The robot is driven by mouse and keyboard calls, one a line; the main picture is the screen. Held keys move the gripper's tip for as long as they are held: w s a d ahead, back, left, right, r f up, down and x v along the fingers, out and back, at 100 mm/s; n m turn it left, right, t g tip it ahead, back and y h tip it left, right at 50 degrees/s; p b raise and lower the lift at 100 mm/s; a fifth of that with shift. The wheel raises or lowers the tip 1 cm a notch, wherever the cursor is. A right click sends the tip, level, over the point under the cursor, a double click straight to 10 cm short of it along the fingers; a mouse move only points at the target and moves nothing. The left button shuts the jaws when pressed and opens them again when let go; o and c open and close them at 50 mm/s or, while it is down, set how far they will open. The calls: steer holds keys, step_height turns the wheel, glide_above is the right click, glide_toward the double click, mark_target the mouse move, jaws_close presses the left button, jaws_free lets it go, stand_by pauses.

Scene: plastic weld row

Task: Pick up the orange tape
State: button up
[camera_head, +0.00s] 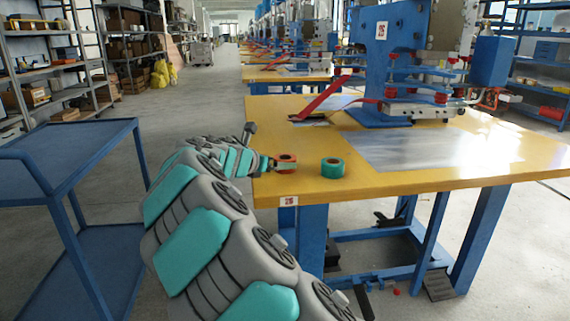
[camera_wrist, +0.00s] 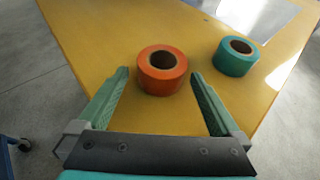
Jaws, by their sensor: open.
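The orange tape (camera_wrist: 162,72) is a roll lying flat on the yellow table (camera_wrist: 100,35) near its corner. In the head view the orange tape (camera_head: 287,158) is partly covered by my gripper (camera_head: 284,165) at the table's left edge. In the wrist view my gripper (camera_wrist: 162,95) is open, with one green finger to the left of the tape and the other to its right. The fingertips reach about the near part of the roll. Nothing is held.
A teal tape roll (camera_wrist: 235,56) lies to the right of the orange one, with a gap between them. A blue press (camera_head: 385,60) and a metal sheet (camera_head: 430,148) are farther back on the table. A blue cart (camera_head: 65,165) stands at the left.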

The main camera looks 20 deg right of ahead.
steer(key=x, duration=0.3)
steer(key=shift+d, duration=0.15)
steer(key=shift+s, duration=0.1)
steer(key=c, duration=1.2)
steer(key=shift+c, duration=0.2)
